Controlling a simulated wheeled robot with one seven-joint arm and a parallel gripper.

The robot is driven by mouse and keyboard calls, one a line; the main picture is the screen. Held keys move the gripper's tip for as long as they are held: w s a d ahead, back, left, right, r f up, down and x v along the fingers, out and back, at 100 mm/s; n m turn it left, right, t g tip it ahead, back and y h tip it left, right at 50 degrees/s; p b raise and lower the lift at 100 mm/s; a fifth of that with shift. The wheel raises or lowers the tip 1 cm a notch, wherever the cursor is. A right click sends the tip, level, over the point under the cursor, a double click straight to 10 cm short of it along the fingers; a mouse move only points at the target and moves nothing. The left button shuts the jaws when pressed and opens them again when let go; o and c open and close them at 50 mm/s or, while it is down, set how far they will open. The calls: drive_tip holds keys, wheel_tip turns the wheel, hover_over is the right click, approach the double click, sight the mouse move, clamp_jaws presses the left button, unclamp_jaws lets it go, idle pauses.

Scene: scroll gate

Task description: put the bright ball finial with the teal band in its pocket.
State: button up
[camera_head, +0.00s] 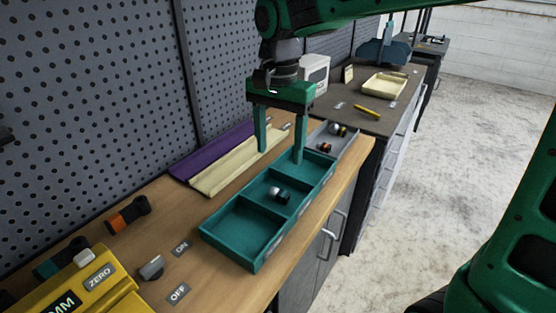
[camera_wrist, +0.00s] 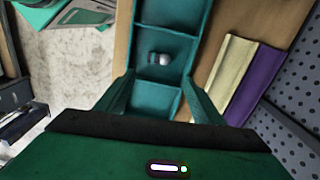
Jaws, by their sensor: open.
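A small finial with a bright silver ball and a darker part (camera_head: 279,194) lies in the middle compartment of the teal tray (camera_head: 232,262). In the wrist view the finial (camera_wrist: 160,59) lies between the compartment walls, ahead of the fingertips. Its band colour is too small to make out. My gripper (camera_head: 280,155) is open and empty, fingers pointing down, above the tray's far part. Its fingers (camera_wrist: 158,80) are spread on both sides of the tray in the wrist view. The near tray compartment looks empty; the far one is partly hidden by a finger.
A grey tray (camera_head: 352,146) beyond the teal one holds small finials with yellow (camera_head: 338,130) and orange (camera_head: 324,147) parts. Cream (camera_head: 225,174) and purple (camera_head: 205,157) channels lie left. A yellow device (camera_head: 90,288) and a knob (camera_head: 151,267) stand near. The tray runs close to the bench's right edge.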

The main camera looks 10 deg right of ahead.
drive_tip(key=shift+r, duration=0.45)
drive_tip(key=s+d+f, duration=0.2)
drive_tip(key=s+d, duration=0.3)
drive_tip(key=d, duration=0.6)
drive_tip(key=s+d+f, duration=0.2)
drive_tip(key=s+d, duration=0.2)
drive_tip(key=d, duration=0.7)
drive_tip(key=s+d+f+n, duration=0.1)
drive_tip(key=s+d+f, duration=0.1)
drive_tip(key=s+d, duration=0.2)
drive_tip(key=s+d+f, duration=0.3)
drive_tip(key=s+d, duration=0.1)
drive_tip(key=s, duration=0.6)
drive_tip(key=shift+f+n, duration=0.35)
drive_tip(key=shift+n, duration=0.05)
